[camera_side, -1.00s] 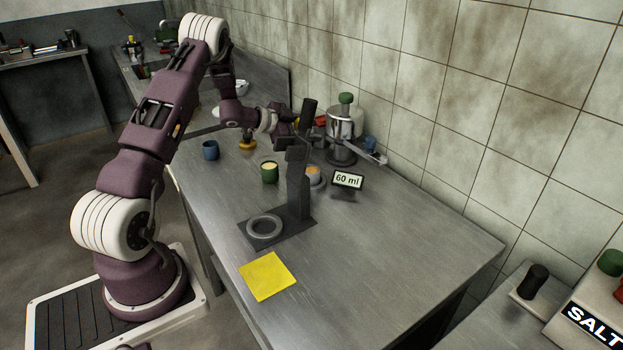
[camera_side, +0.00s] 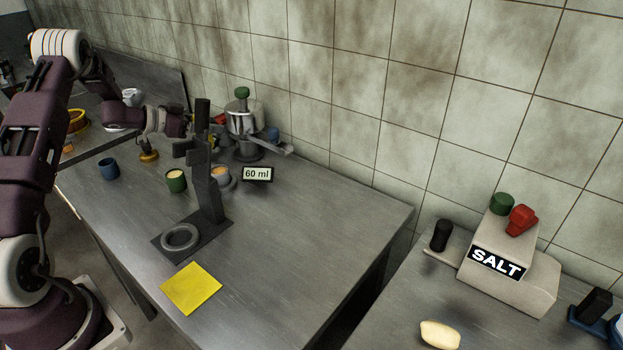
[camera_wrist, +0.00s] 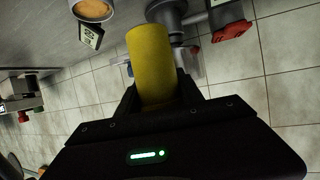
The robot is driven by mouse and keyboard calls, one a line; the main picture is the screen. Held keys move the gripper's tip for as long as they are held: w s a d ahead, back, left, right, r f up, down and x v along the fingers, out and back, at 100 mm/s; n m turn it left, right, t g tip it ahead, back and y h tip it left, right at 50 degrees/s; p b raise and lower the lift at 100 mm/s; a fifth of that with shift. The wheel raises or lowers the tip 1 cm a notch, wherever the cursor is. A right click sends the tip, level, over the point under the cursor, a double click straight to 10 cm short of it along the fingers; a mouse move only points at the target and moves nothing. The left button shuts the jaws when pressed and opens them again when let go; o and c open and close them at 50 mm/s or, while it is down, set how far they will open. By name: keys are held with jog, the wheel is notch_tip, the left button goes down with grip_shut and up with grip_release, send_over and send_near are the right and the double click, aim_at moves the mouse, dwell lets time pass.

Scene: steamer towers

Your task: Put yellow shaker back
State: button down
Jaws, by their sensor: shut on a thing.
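The yellow shaker (camera_wrist: 152,60) is a plain yellow cylinder in the wrist view. My gripper (camera_wrist: 158,95) is shut on it, one finger on each side, and its far end sticks out beyond the fingers. In the side view my gripper (camera_side: 190,148) is above the steel table, behind the dark upright stand (camera_side: 207,185). The stand hides part of it and most of the shaker there. I cannot tell where the shaker's own place is.
A SALT box (camera_side: 510,285) stands right. The table's front right is clear.

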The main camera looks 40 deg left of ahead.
dwell(0.3)
notch_tip(320, 180, up, 11)
jog(key=w+d, duration=0.6)
jog(key=d, duration=0.3)
jog(key=w+d, duration=0.6)
jog(key=d, duration=0.3)
jog(key=w+d, duration=0.6)
jog(key=d, duration=0.3)
jog(key=shift+w, duration=0.35)
notch_tip(320, 180, down, 13)
jog(key=shift+a+r, duration=0.1)
jog(key=shift+a, duration=0.05)
jog(key=shift+f, duration=0.4)
jog(key=shift+f, duration=3)
jog(key=shift+f, duration=0.5)
